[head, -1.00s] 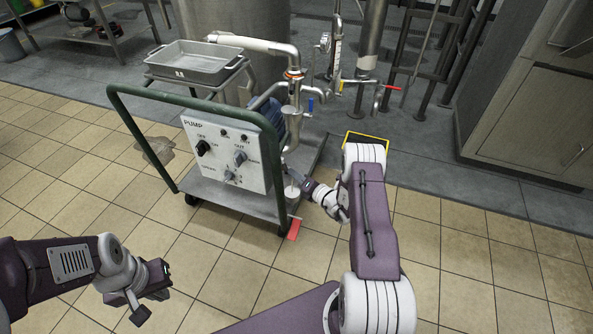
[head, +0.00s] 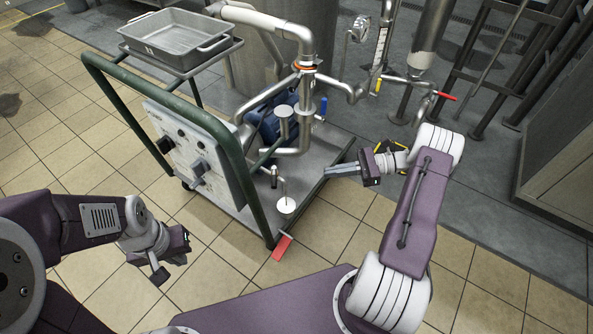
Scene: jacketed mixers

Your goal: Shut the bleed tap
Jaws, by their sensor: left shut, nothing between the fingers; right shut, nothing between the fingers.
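A small tap with a dark handle (head: 274,177) stands low on the pump cart, and its thin spout bends down over a white cup (head: 286,205). It looks like the bleed tap, though I see no label. Its handle is too small to tell whether it is open or shut. My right gripper (head: 328,171) is shut and empty, pointing left, to the right of the tap and apart from it. My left gripper (head: 172,258) is shut and empty over the floor, left of the cart.
The cart's green rail (head: 235,165) and control panel (head: 190,150) stand left of the tap. A blue-handled valve (head: 322,107), a red-handled valve (head: 446,96) and a yellow handle (head: 378,86) are on the pipes. A grey tray (head: 175,40) sits above. A red pedal-like piece (head: 282,247) is near the floor.

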